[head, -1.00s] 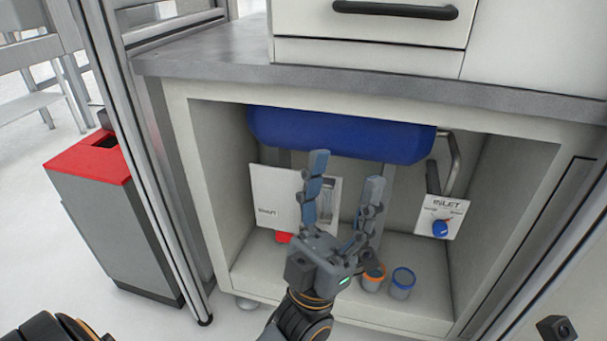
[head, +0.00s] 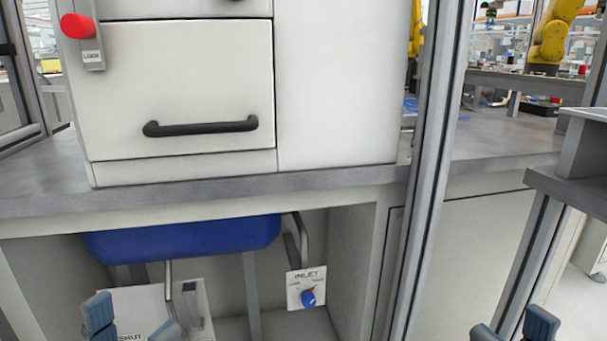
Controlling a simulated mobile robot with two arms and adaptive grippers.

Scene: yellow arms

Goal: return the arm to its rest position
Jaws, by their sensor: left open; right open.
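My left gripper (head: 130,325) shows at the bottom left edge, with only its fingertips in view, spread apart in front of the open cabinet bay. My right gripper (head: 513,331) shows at the bottom right edge, also only as spread fingertips. Nothing shows between the visible tips of either gripper. The rest of both grippers and both arms are below the picture.
A blue tank (head: 185,240) hangs under the grey worktop (head: 330,180). An inlet panel with a blue knob (head: 308,297) and a panel marked SHUT (head: 140,305) sit in the bay. A drawer unit with a black handle (head: 200,127) stands above. A metal post (head: 425,150) rises right of it.

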